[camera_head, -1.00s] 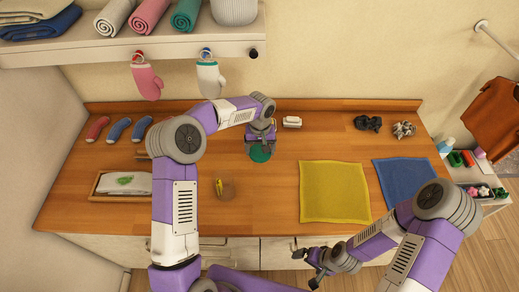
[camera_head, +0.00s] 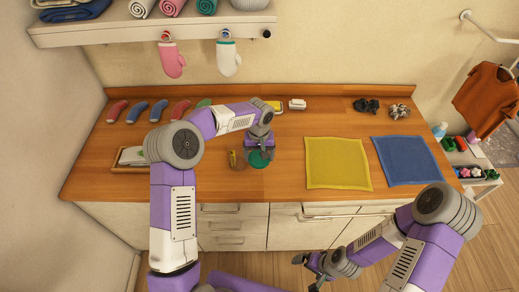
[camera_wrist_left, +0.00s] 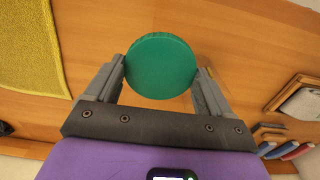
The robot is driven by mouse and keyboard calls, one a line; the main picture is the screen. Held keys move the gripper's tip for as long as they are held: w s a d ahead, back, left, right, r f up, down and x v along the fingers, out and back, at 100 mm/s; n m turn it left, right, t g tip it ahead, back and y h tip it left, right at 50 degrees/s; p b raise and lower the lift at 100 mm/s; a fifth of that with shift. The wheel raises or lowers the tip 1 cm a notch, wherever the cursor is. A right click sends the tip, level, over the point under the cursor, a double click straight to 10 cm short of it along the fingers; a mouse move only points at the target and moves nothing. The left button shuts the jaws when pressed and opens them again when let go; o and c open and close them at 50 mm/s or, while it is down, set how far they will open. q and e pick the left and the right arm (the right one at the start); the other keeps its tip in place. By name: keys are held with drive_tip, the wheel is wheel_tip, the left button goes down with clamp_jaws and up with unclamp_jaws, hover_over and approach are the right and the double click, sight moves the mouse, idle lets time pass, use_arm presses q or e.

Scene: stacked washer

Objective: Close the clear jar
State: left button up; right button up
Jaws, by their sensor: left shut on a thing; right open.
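My left gripper (camera_head: 259,150) is shut on the round green lid (camera_head: 262,159) and holds it over the wooden counter. In the left wrist view the green lid (camera_wrist_left: 160,65) sits between both fingers (camera_wrist_left: 160,80). The small clear jar (camera_head: 237,161), with something yellowish inside, stands just left of the lid in the head view. Its top looks open. The gap in height between lid and jar cannot be told. My right gripper (camera_head: 312,266) is open and empty, low in front of the counter.
A yellow cloth (camera_head: 337,163) and a blue cloth (camera_head: 406,160) lie flat to the right. A wooden tray (camera_head: 118,168) stands at the left. Mitts (camera_head: 171,59) hang above.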

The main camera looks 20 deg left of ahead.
use_arm(q)
drive_tip(key=shift+s+a+f, duration=0.1)
drive_tip(key=shift+s+f, duration=0.25)
drive_tip(key=shift+s+a+f+m+b, duration=0.15)
drive_tip(key=shift+f+m+b, duration=0.15)
drive_tip(key=shift+f+b, duration=0.4)
drive_tip(key=s+f+m+b, duration=0.1)
drive_tip(key=s+f, duration=0.1)
drive_tip(key=s, duration=0.2)
drive_tip(key=s+f+b, duration=0.2)
drive_tip(key=s, duration=0.2)
drive_tip(key=s+a+f+m+b, duration=0.1)
drive_tip(key=s+f, duration=0.1)
drive_tip(key=s, duration=0.2)
drive_tip(key=shift+s+m, duration=0.3)
drive_tip(key=shift+s, duration=0.1)
use_arm(e)
wheel_tip(320, 180, down, 6)
drive_tip(key=shift+w+f, duration=0.15)
drive_tip(key=shift+w, duration=0.25)
